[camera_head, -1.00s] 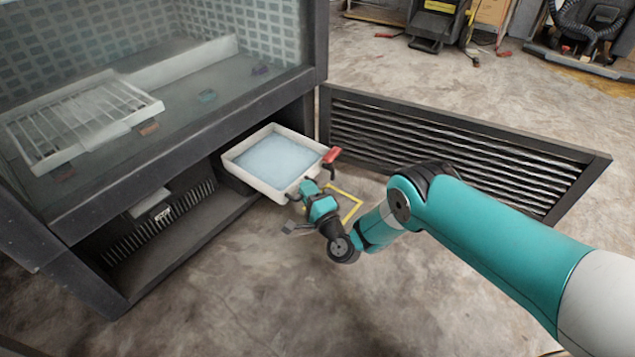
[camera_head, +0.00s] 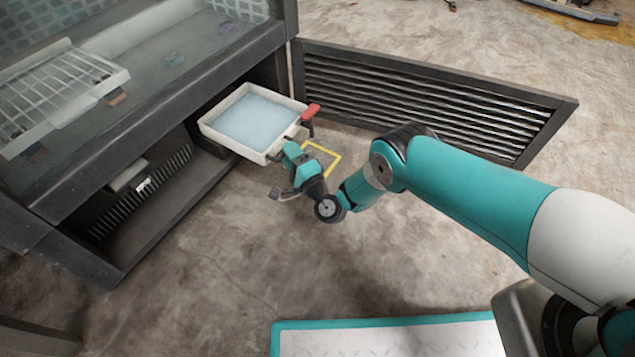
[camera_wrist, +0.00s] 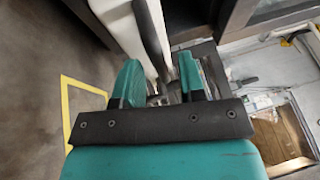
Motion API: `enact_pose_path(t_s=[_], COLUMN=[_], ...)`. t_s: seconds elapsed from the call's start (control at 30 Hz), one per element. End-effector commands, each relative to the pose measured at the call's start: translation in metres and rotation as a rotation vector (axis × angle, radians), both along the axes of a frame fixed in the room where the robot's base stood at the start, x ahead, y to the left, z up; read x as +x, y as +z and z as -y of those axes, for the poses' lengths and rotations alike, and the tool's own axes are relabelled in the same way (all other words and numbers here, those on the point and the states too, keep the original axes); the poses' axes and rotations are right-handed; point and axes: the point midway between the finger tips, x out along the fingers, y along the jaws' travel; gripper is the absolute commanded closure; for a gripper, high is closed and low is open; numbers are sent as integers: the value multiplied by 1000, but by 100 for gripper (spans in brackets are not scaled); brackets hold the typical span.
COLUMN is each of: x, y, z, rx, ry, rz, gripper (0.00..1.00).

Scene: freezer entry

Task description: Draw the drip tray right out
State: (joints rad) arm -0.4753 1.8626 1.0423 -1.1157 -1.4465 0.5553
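The drip tray (camera_head: 217,134) is a shallow white pan with pale blue liquid in it. It sticks partly out of the low opening under the glass-fronted cabinet; its back end is hidden inside. My gripper (camera_head: 289,150) is at the tray's front.
The cabinet's open lower bay (camera_head: 150,205) lies left of the tray. A dark louvred panel (camera_head: 430,95) stands on the floor to the right. A yellow outline (camera_head: 330,160) lies by my gripper. Bare concrete floor (camera_head: 210,270) is free in front.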

Motion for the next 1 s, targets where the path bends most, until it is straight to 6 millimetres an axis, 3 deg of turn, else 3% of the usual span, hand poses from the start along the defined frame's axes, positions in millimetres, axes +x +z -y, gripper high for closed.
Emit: enact_pose_path(t_s=[0.1,0.7,1.0], x=[-14,-108,-130], y=[7,-18,-26], z=[11,73,87], rx=[1,-1,0], ry=[-1,-3,-1], rz=[-3,-1,1], gripper=[63,63,63])
